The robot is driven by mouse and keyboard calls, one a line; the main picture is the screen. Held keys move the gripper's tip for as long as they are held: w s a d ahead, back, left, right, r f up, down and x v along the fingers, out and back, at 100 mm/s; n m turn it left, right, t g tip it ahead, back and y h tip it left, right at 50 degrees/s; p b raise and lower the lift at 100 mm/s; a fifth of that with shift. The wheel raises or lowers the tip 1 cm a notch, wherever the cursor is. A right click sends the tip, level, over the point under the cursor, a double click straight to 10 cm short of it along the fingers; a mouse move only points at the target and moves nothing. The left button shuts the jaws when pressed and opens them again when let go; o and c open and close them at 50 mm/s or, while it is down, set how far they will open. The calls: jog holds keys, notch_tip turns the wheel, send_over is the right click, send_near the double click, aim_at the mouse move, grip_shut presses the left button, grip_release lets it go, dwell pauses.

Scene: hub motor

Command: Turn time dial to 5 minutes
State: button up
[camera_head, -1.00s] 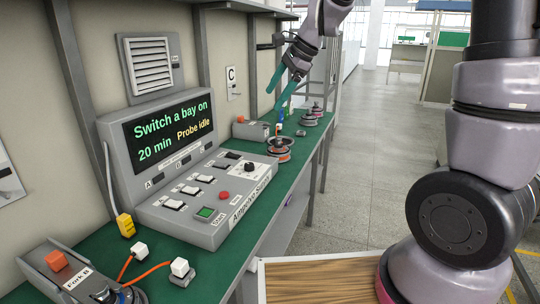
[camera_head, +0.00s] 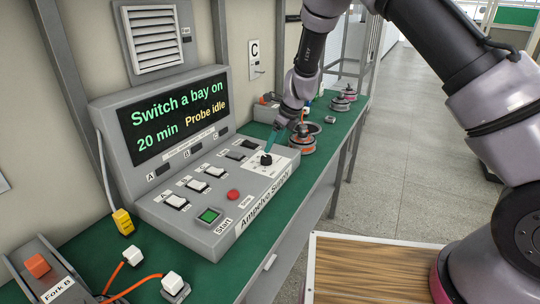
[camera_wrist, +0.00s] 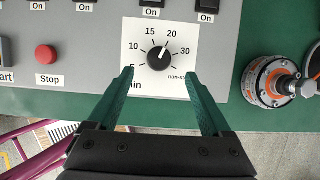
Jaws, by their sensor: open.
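The time dial (camera_wrist: 158,57) is a round black knob on a white plate, with marks from 5 to 30 and non-stop. Its white pointer line aims up toward 20. In the head view the dial (camera_head: 266,159) sits at the right end of the grey Ampelvo Supply panel (camera_head: 150,210). The display (camera_head: 176,118) reads "Switch a bay on", "20 min", "Probe idle". My gripper (camera_wrist: 159,73) is open, its green fingers on either side of and just short of the dial, apart from it. In the head view my gripper (camera_head: 277,141) is close beside the dial.
The red Stop button (camera_wrist: 46,54) and bay switches (camera_head: 196,186) lie left of the dial; the green Start button (camera_head: 209,216) is nearer. A hub motor (camera_wrist: 270,82) stands on the green bench right of the panel.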

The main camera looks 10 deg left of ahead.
aim_at(267, 157)
jog(key=x, duration=0.7)
jog(key=shift+f, duration=0.1)
grip_shut()
